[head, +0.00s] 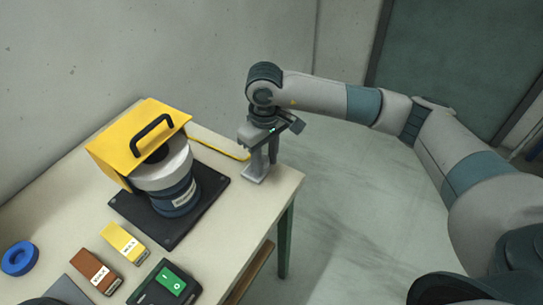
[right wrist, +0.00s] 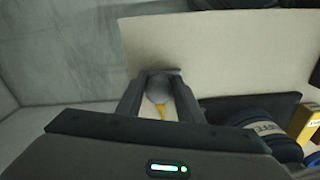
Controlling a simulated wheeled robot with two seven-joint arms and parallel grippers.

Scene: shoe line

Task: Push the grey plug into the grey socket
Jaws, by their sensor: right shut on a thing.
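My right gripper (head: 268,150) points down at the table's far right corner, fingers on either side of a grey piece. In the right wrist view its fingers (right wrist: 159,98) are shut on the grey plug (right wrist: 158,88), a rounded body with a yellow cable at its near end. A grey upright block on a flat foot (head: 255,172), apparently the grey socket, stands on the table directly below the gripper. The gripper hides most of the plug and the socket's top in the head view, so I cannot tell how far the plug is in. My left gripper is not in view.
A yellow-hooded machine (head: 140,135) with a blue and white drum stands on a black base plate (head: 180,230) left of the socket. The yellow cable (head: 222,149) runs behind it.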

